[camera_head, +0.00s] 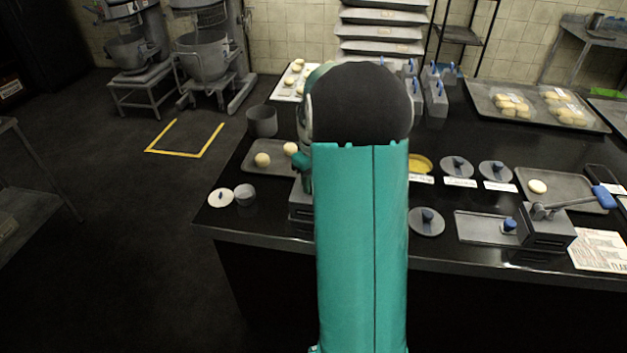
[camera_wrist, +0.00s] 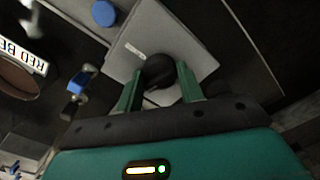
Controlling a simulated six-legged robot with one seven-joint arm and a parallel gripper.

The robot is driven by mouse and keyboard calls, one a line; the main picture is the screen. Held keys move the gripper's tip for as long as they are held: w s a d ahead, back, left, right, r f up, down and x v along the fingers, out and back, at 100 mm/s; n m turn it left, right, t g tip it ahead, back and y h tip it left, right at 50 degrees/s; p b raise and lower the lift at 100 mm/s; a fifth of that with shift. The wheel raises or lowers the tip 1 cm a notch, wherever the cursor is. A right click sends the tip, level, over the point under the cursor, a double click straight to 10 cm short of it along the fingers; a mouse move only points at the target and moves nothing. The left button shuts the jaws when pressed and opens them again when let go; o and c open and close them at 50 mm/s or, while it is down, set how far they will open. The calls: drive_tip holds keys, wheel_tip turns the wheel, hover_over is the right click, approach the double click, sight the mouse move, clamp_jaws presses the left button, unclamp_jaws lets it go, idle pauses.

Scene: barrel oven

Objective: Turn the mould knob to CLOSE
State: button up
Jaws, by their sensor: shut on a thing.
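In the wrist view, a round black knob (camera_wrist: 160,71) sits on a grey box-shaped unit (camera_wrist: 150,28) with a small white label. My gripper (camera_wrist: 160,88) has its two green fingers on either side of the knob and is shut on it. I cannot read the label or any CLOSE mark, nor tell which way the knob is turned. In the head view, my own arm hides the knob, and only the left edge of a grey unit (camera_head: 299,207) shows beside it.
In the wrist view, a blue-handled part (camera_wrist: 82,82) and a blue round knob (camera_wrist: 103,13) lie to the left of my fingers. Lids and another press (camera_head: 548,228) stand right.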

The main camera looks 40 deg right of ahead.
drive_tip(key=m, duration=1.1)
drive_tip(key=shift+r, duration=0.1)
drive_tip(key=shift+m, duration=1.9)
drive_tip(key=o, duration=1)
wheel_tip(320, 180, up, 14)
drive_tip(key=shift+f, duration=0.1)
